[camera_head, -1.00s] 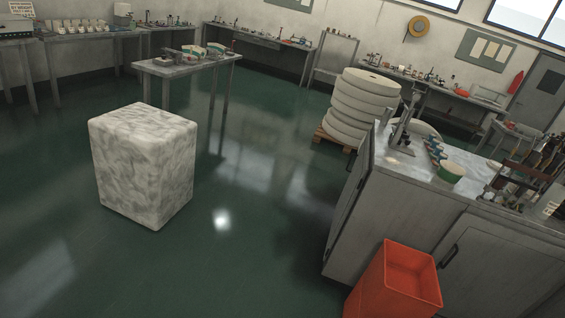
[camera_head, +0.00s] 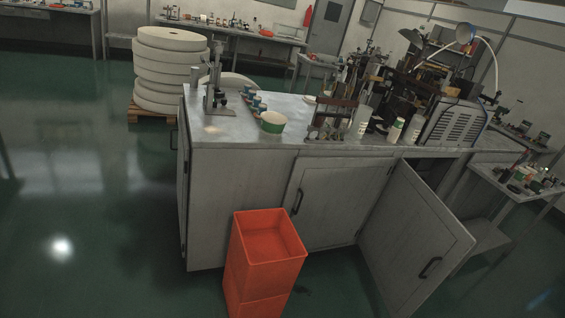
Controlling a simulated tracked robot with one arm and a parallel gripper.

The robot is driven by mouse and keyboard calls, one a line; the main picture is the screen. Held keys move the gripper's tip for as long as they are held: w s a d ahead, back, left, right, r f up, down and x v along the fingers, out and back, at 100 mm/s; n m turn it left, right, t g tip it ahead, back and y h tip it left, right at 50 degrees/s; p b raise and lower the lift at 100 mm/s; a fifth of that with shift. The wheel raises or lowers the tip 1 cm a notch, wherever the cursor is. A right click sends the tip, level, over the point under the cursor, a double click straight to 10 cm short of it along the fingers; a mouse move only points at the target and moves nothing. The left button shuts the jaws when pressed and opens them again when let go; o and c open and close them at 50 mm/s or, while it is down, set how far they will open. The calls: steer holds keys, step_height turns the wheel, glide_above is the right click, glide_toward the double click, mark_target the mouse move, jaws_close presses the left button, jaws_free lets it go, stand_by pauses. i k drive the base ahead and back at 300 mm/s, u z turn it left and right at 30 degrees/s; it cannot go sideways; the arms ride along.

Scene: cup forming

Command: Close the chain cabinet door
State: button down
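A grey metal cabinet (camera_head: 229,210) with a worktop stands in the middle and right of the view. Its right front door (camera_head: 418,238) stands open, swung out toward me, with a dark handle (camera_head: 430,267) low on its face. A dark gap shows behind the door's upper part, and the rest of the inside is hidden. The door to its left (camera_head: 325,205) looks shut, with its handle (camera_head: 297,201) near the left edge. I cannot tell from a label which door is the chain cabinet's. My gripper is not in view.
An orange bin (camera_head: 263,270) stands on the floor before the cabinet, left of the open door. Tools, cups and a machine (camera_head: 455,112) crowd the worktop. A side table (camera_head: 520,187) stands at right. The green floor at left is clear.

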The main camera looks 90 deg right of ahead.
mark_target(411, 241)
steer(key=z, duration=1.1)
steer(key=i, duration=0.15)
steer(key=z, duration=2.1)
steer(key=k, duration=0.55)
steer(key=z, duration=0.55)
steer(key=i, duration=0.65)
steer(key=z, duration=0.1)
